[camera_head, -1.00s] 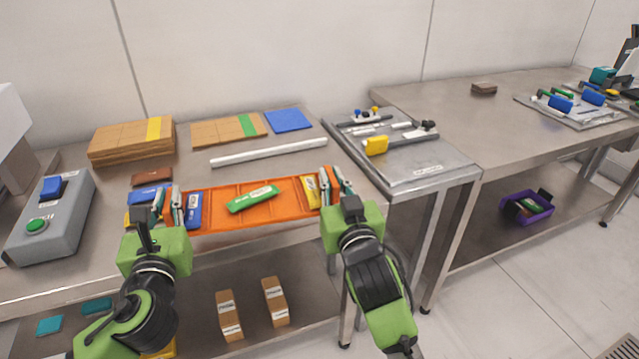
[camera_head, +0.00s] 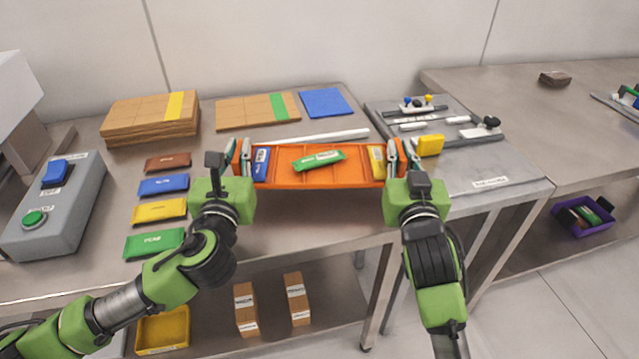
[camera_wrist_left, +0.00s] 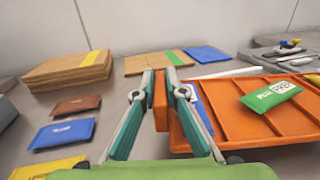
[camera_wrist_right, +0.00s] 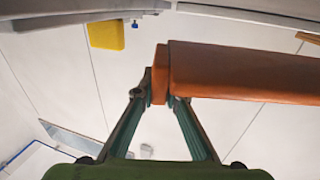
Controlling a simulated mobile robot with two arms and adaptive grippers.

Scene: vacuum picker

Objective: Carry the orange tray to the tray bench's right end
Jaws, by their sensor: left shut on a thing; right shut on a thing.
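The orange tray (camera_head: 340,177) is held between my two grippers above the front part of the steel bench (camera_head: 300,228). It holds a blue packet (camera_head: 261,165) at its left end, a green packet (camera_head: 319,160) in the middle and a yellow packet (camera_head: 377,161) at its right end. My left gripper (camera_head: 241,158) is shut on the tray's left end; its fingers pinch the orange wall in the left wrist view (camera_wrist_left: 160,100). My right gripper (camera_head: 402,160) is shut on the right end, and the right wrist view (camera_wrist_right: 160,85) shows its fingers on the orange edge.
Brown, blue, yellow and green packets (camera_head: 154,243) lie left of the tray. Cardboard stacks (camera_head: 150,125), a blue sheet (camera_head: 326,102) and a white bar (camera_head: 322,137) lie behind. A metal fixture plate (camera_head: 480,165) with a yellow block stands right. A grey button box (camera_head: 55,210) is far left.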

